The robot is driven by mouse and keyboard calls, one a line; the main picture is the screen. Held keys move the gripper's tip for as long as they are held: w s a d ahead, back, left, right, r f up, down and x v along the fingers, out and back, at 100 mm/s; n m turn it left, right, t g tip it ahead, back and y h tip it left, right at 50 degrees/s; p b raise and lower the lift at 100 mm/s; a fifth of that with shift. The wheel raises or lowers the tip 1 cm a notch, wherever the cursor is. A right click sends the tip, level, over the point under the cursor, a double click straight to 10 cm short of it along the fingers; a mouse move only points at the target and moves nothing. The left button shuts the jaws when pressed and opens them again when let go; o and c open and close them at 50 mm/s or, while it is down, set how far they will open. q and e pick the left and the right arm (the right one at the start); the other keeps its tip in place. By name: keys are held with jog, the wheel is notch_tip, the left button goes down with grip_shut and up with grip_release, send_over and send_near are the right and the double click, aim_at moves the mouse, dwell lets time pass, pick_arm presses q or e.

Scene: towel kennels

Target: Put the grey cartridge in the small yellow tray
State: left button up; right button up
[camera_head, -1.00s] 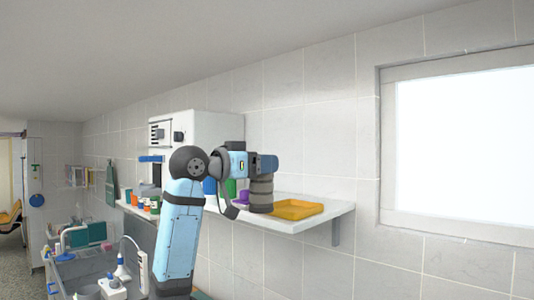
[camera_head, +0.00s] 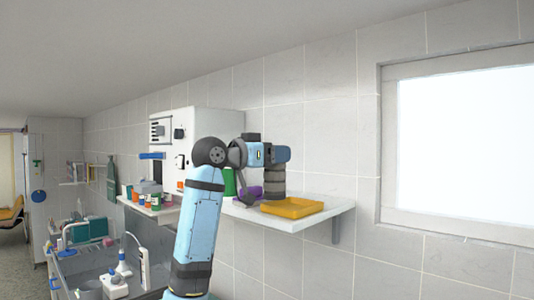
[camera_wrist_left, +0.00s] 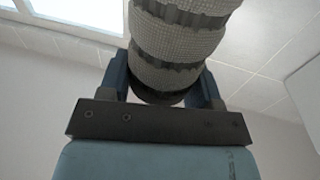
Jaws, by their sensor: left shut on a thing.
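The grey cartridge (camera_head: 274,182) is a ribbed dark-grey cylinder, upright in the head view. My left gripper (camera_head: 275,156) is shut on its upper part; the cartridge also fills the upper middle of the left wrist view (camera_wrist_left: 180,50), between the two fingers (camera_wrist_left: 160,90). The small yellow tray (camera_head: 292,209) lies on the white shelf, with its rim just below and to the right of the cartridge's lower end. I cannot tell whether the cartridge's lower end is over the tray or behind it. My right gripper is not in view.
The white shelf (camera_head: 325,219) runs along the tiled wall. A purple thing (camera_head: 249,194) and a green thing (camera_head: 229,182) stand left of the cartridge. A white machine (camera_head: 205,130) and several small jars are further left.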

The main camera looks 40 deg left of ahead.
pick_arm(q)
jog(key=shift+a+x, duration=0.1)
jog(key=shift+x, duration=0.6)
jog(key=shift+a+x, duration=0.15)
jog(key=shift+x, duration=0.55)
jog(key=shift+w+d+f+b, duration=0.1)
jog(key=shift+w+f+b, duration=0.5)
jog(key=shift+w+f, duration=1.25)
jog(key=shift+s+f, duration=0.1)
jog(key=shift+s, duration=0.1)
jog(key=o, duration=1.3)
